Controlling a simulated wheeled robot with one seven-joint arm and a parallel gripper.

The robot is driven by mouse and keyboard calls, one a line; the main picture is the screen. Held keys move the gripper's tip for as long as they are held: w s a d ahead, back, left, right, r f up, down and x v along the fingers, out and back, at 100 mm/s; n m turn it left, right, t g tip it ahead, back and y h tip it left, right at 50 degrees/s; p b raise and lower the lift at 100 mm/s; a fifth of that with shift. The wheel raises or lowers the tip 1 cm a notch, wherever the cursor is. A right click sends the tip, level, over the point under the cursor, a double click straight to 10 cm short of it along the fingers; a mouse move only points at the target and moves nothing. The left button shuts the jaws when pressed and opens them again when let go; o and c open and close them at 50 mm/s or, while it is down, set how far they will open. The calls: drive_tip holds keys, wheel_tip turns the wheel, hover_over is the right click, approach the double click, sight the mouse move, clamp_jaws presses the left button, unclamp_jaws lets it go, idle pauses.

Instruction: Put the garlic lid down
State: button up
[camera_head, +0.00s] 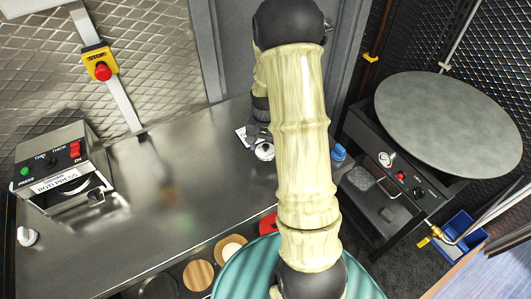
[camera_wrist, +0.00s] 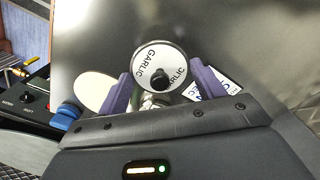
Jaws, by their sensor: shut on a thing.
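The garlic lid (camera_wrist: 150,50) is a white disc with a black knob and GARLIC lettering. In the wrist view it sits at the ends of my gripper's purple fingers (camera_wrist: 158,78), its knob side toward the camera. My gripper is shut on it; the exact contact is hard to see. In the head view the lid (camera_head: 264,152) shows as a small pale disc over the steel counter (camera_head: 190,185), near its right edge. My arm hides most of my gripper there. Whether the lid touches the counter cannot be told.
A printed card (camera_wrist: 228,90) lies right of the fingers in the wrist view. A blue-capped thing (camera_head: 339,152) is right of my arm. The middle of the counter is clear.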

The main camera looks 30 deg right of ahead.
sight(266, 151)
drive_tip(key=shift+d, duration=0.1)
wheel_tip(266, 151, down, 4)
drive_tip(key=shift+f+p, duration=0.1)
drive_tip(key=shift+p, duration=0.3)
drive_tip(key=shift+f, duration=0.15)
drive_tip(key=o, duration=0.9)
drive_tip(key=shift+o, duration=0.2)
drive_tip(key=shift+r, duration=0.2)
